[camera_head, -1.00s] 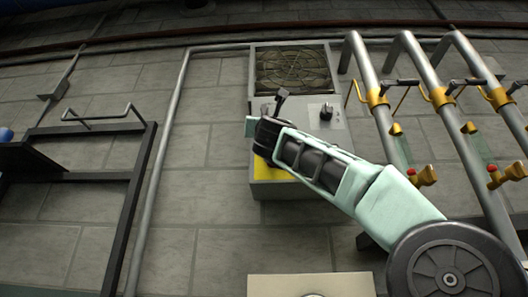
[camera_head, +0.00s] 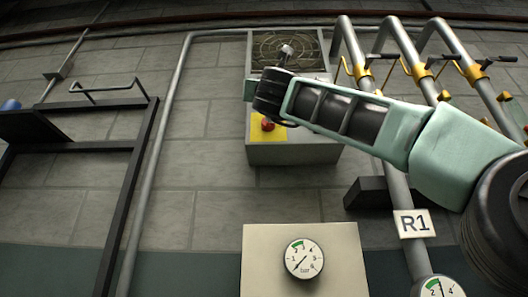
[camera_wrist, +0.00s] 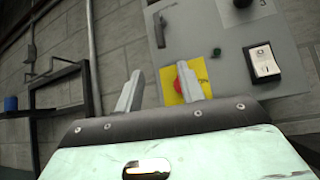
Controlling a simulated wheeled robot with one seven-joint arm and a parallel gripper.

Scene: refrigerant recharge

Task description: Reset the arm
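My gripper (camera_wrist: 160,92) shows in the wrist view with its two grey fingers apart and nothing between them. Beyond them is a grey control box (camera_wrist: 230,60) on the wall. A red button (camera_wrist: 181,80) on a yellow plate (camera_wrist: 197,71) lies behind the fingers, partly covered by the right one. In the head view my arm stretches from the right across the control box (camera_head: 295,153), above the red button (camera_head: 267,125). The fingers cannot be made out clearly there. I cannot tell how far they are from the box.
Pipes with yellow valve fittings (camera_head: 419,69) stand at right, close behind my arm. A dark frame (camera_head: 138,185) stands at left. Bare wall (camera_head: 205,150) lies between.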

